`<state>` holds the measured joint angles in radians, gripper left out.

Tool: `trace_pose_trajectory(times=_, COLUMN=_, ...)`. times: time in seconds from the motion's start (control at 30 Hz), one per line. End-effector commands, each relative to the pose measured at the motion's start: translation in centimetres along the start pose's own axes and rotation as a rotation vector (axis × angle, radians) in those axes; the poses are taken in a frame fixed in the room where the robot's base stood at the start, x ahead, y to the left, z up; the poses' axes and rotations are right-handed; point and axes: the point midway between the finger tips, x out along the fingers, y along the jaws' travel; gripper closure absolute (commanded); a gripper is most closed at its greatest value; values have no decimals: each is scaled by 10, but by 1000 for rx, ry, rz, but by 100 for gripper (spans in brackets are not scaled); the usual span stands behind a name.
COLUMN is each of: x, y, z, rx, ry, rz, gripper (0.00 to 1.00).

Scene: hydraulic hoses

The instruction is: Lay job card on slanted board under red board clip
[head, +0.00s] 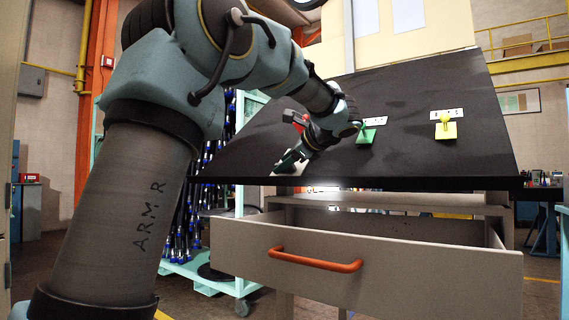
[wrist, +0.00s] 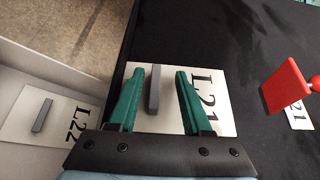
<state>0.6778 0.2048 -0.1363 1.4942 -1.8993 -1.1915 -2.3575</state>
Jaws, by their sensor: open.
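The slanted board (head: 420,90) is black and tilts up away from me. A white job card marked L21 (wrist: 212,88) lies on its lower left part, close to the front edge, with a raised grey bar (wrist: 154,88). My gripper (wrist: 160,72) is open over this card, its green fingers on either side of the bar. The bar is nearer the left finger; I cannot tell whether they touch. The red board clip (wrist: 285,85) is to the right of the card, apart from it, beside a white label ending in 21. In the head view the red clip (head: 297,118) is partly behind my gripper.
A green clip (head: 366,134) and a yellow clip (head: 446,128) sit farther right on the board, each with a white label. An open drawer (head: 400,265) with an orange handle is below the board. Another card, L22 (wrist: 45,118), lies in the drawer.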

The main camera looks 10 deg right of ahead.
Motion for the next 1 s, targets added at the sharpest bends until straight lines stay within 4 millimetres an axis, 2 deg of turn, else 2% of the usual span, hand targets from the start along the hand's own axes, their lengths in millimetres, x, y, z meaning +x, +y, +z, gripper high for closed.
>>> trace_pose_trajectory(times=0.17, x=-23, y=-1, z=-1, rx=0, ry=3, rz=-4, gripper=51)
trace_pose_trajectory(times=0.4, x=-71, y=-1, z=-1, rx=0, ry=4, rz=-3, gripper=51)
trace_pose_trajectory(times=0.6, x=-99, y=-1, z=0, rx=-1, ry=2, rz=-2, gripper=51)
trace_pose_trajectory(times=0.77, x=-106, y=0, z=0, rx=-1, ry=1, rz=-1, gripper=51)
trace_pose_trajectory(times=1.0, x=-106, y=0, z=0, rx=0, ry=1, rz=-1, gripper=51)
